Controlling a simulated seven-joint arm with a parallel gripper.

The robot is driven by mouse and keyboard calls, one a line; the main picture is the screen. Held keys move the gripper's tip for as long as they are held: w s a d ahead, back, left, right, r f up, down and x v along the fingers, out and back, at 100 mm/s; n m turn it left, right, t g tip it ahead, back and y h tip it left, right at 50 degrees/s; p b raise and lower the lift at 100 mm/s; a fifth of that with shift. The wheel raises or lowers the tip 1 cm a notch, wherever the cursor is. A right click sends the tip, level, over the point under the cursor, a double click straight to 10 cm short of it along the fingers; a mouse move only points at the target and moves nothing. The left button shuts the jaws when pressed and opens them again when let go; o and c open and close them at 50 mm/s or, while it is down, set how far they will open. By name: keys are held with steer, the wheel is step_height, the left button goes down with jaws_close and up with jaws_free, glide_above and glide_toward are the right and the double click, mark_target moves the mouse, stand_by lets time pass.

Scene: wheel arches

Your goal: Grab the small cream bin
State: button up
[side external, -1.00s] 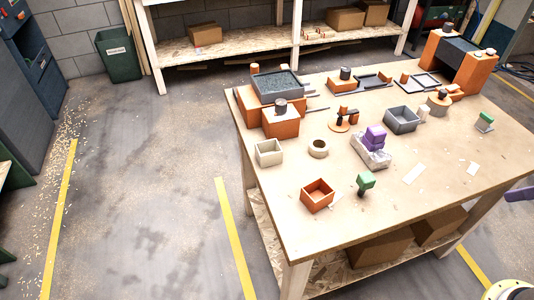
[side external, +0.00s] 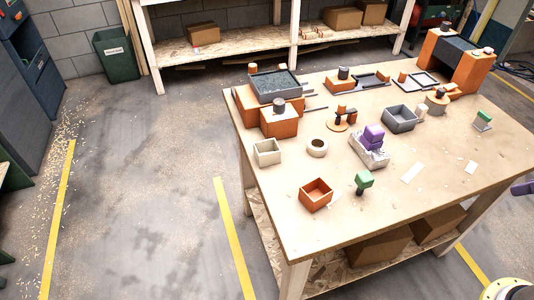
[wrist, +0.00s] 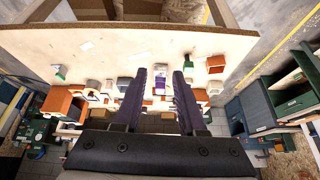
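The small cream bin (side external: 268,152) stands upright on the near left edge of the table in the side view, open at the top and looking empty. A small pale box that looks like it shows in the wrist view (wrist: 215,88), right of the fingers. My gripper (wrist: 161,72) has two dark purple fingers spread apart with nothing held between them. In the side view only a purple piece of it (side external: 523,188) shows at the right edge, far from the bin; the rest is out of frame.
A grey bin (side external: 400,118), a purple block (side external: 374,134) and a green-topped piece (side external: 364,180) are further right. The table's front right is mostly clear.

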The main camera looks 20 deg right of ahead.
steer(key=w+a+r+m+y, duration=0.1)
steer(key=w+a+r+m, duration=0.1)
steer(key=w+r+m, duration=0.45)
steer(key=w+a+r+m+y, duration=0.1)
steer(key=w+a+r+m, duration=0.2)
steer(key=w+r+m, duration=0.3)
steer(key=w+a+r+m+y, duration=0.15)
steer(key=w+a, duration=0.25)
steer(key=w, duration=0.6)
steer(key=m+g+y, duration=0.1)
steer(key=m+g, duration=0.2)
steer(key=g, duration=0.3)
glide_above(270, 164)
steer(key=d, duration=0.2)
step_height(270, 164, down, 34)
steer(key=shift+w+d+r, duration=0.1)
steer(key=shift+r, duration=0.05)
steer(key=shift+x, duration=3.05)
